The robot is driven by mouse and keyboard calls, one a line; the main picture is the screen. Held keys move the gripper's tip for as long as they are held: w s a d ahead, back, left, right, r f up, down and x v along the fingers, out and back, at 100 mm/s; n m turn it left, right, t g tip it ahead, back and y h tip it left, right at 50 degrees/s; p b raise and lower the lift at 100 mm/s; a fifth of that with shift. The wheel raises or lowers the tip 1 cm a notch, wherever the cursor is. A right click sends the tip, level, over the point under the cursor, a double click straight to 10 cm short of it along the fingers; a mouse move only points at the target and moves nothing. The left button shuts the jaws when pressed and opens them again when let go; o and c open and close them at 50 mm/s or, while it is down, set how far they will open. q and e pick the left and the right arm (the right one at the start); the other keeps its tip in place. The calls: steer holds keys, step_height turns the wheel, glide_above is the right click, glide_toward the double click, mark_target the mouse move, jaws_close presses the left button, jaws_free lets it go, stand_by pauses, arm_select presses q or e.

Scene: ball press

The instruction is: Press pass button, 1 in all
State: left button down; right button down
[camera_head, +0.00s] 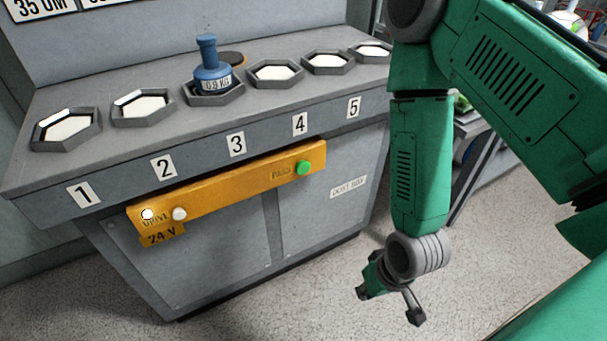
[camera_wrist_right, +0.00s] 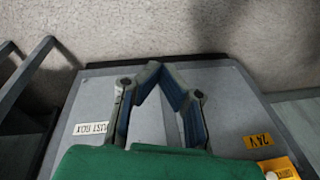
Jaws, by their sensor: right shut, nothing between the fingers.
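The green pass button (camera_head: 303,168) is near the right end of the yellow panel (camera_head: 230,190) on the front of the grey cabinet, beside the word PASS. In the right wrist view only a corner of the yellow panel (camera_wrist_right: 280,167) shows at the lower right; the green button is not seen there. My right gripper (camera_head: 388,305) hangs below and to the right of the button, apart from the cabinet front. Its fingertips (camera_wrist_right: 162,75) meet in the right wrist view, with nothing between them. My left gripper is in neither view.
A white button (camera_head: 180,214) and a lit white spot (camera_head: 147,214) sit by DRIVE at the panel's left end. A blue 0.9 KG weight (camera_head: 211,70) stands in hexagonal holder 3. Other holders line the cabinet top (camera_head: 100,95). The speckled floor (camera_head: 300,290) in front is clear.

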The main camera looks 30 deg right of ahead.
mark_target(303, 168)
steer(key=w+d+r+m+t+y+b, duration=0.1)
steer(key=w+r+m+t+b, duration=0.2)
steer(key=w, duration=0.6)
steer(key=w+r+m+t+y+b, duration=0.2)
steer(key=w+r+m, duration=0.3)
steer(key=w, duration=0.4)
steer(key=shift+w+d+r+t+b, duration=0.3)
steer(key=shift+w+d+t+b, duration=0.15)
steer(key=shift+t, duration=0.45)
steer(key=shift+a, duration=0.1)
steer(key=w+b, duration=0.1)
steer(key=w, duration=0.7)
steer(key=shift+w+a+b, duration=0.15)
steer(key=shift+w+b, duration=0.2)
steer(key=shift+w, duration=0.1)
steer(key=shift+w+a, duration=0.1)
steer(key=shift+w, duration=0.15)
